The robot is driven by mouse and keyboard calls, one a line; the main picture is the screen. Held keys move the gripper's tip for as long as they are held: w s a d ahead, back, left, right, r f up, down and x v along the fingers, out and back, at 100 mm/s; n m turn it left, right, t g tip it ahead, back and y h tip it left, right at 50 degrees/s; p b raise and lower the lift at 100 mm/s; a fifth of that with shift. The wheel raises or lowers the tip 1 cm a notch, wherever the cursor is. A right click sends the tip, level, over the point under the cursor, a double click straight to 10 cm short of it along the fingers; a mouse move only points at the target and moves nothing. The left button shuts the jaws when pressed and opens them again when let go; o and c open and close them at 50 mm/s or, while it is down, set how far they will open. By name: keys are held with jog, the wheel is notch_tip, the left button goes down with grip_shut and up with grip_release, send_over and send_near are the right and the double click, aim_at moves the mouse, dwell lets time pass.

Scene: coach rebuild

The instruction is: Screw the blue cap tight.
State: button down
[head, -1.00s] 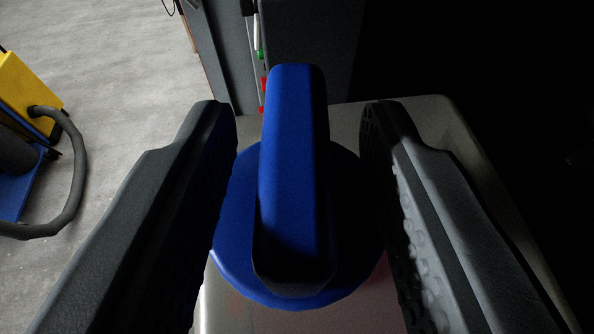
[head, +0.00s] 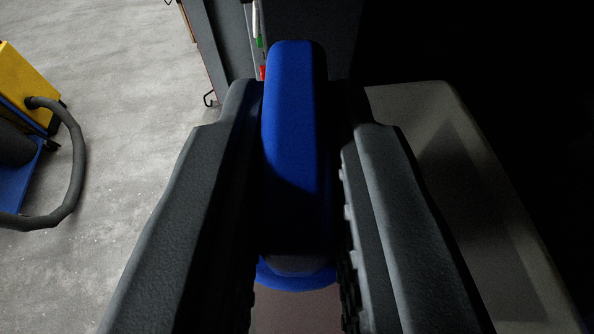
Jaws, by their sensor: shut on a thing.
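The blue cap (head: 293,150) is in the middle of the head view, with a raised bar-shaped grip on top of a round base. My gripper (head: 298,105) is shut on the bar, one dark finger on its left side and one on its right. Most of the round base is hidden by the fingers; only its near rim shows below the bar. The cap is above a pale container (head: 425,105), whose top shows to the right of the fingers. The thread under the cap is hidden, so I cannot tell how tight it sits.
A yellow and blue machine (head: 30,90) with a grey hose (head: 75,170) stands on the grey floor at the left. A dark grey upright panel (head: 228,45) stands behind the cap. The right side is in black shadow. Open floor lies between the machine and the container.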

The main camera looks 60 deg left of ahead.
jog(key=shift+s, duration=0.1)
jog(key=shift+s+a+m+t+h, duration=0.1)
jog(key=shift+m+t+h, duration=0.5)
jog(key=shift+m+t, duration=0.35)
jog(key=shift+m+t+h, duration=1.75)
jog(key=shift+m+h, duration=0.25)
jog(key=shift+m, duration=0.05)
jog(key=shift+f+h, duration=0.1)
jog(key=shift+h, duration=0.2)
jog(key=shift+m+t+h, duration=1)
jog(key=shift+m+h, duration=1.5)
jog(key=shift+h, duration=0.1)
jog(key=shift+r+m+h, duration=0.25)
jog(key=shift+m+h, duration=0.05)
jog(key=shift+s, duration=0.1)
